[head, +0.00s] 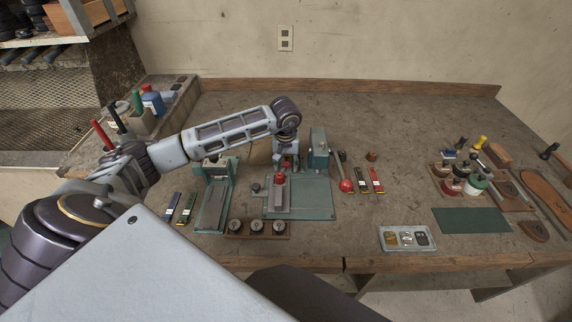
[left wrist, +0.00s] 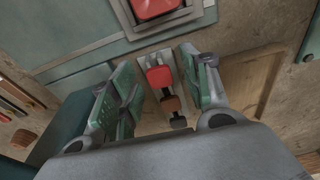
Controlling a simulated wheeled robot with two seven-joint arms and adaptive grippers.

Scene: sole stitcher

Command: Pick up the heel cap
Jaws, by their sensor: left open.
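My left gripper (head: 286,163) points down behind the red-topped part of the green machine (head: 312,200). In the left wrist view its fingers (left wrist: 160,82) are spread. In the head view the gripper hides this spot. I cannot tell for sure which piece is the heel cap. A small brown piece (head: 372,156) stands right of the machine, and a flat, rounded brown piece (head: 533,230) lies at the far right.
A green upright block (head: 318,150) stands close right of my gripper. A green press (head: 214,195) stands left, and a wooden rack with several round pieces (head: 257,228) in front. A metal tray (head: 407,238) and green mat (head: 471,220) lie right.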

